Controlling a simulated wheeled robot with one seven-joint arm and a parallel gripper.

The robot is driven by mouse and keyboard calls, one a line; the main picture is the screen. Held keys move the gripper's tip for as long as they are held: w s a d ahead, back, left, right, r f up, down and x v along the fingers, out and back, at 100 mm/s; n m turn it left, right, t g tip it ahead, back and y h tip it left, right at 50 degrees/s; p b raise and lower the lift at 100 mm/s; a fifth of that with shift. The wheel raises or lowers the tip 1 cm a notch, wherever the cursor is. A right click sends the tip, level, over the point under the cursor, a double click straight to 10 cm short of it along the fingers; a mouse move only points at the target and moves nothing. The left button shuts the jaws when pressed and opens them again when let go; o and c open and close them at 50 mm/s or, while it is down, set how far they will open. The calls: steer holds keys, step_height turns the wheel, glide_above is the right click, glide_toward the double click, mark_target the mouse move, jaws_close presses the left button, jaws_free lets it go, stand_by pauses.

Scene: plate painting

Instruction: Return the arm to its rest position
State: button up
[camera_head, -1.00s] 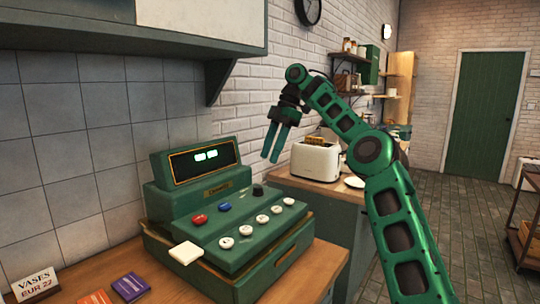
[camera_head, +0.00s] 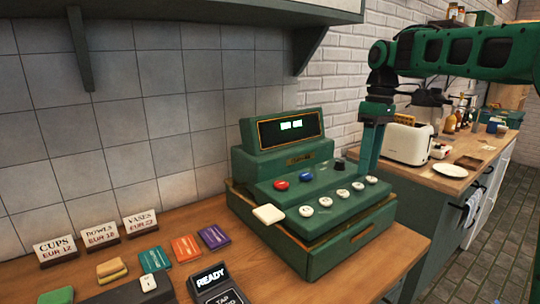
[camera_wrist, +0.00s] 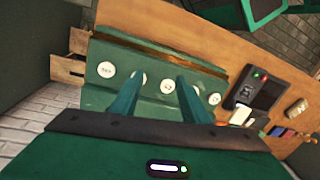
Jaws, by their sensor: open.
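My green arm reaches in from the upper right of the head view. My gripper (camera_head: 372,140) points downward at the right end of the green cash register (camera_head: 290,160), close to its white round keys. In the wrist view my gripper (camera_wrist: 158,98) shows two green fingers spread apart with nothing between them. The register's keys show behind and between the fingers there. Whether the fingertips touch the register cannot be told.
The wooden counter (camera_head: 190,280) holds price signs (camera_head: 100,235), coloured cards (camera_head: 186,248) and a card reader (camera_head: 212,285). A white toaster (camera_head: 407,143) and a plate (camera_head: 450,170) stand on the right counter. A shelf cabinet hangs above.

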steer(key=s+d+f+m, duration=0.5)
steer(key=s+f, duration=0.1)
steer(key=s, duration=0.6)
steer(key=s+d+f+m, duration=0.5)
steer(key=s, duration=0.7)
steer(key=s+d+f+m+t, duration=0.1)
steer(key=s+d+f+m, duration=0.4)
steer(key=s, duration=0.6)
steer(key=shift+s+d+f+m+h, duration=0.2)
steer(key=shift+s+f+m+h, duration=0.2)
steer(key=shift+f, duration=0.45)
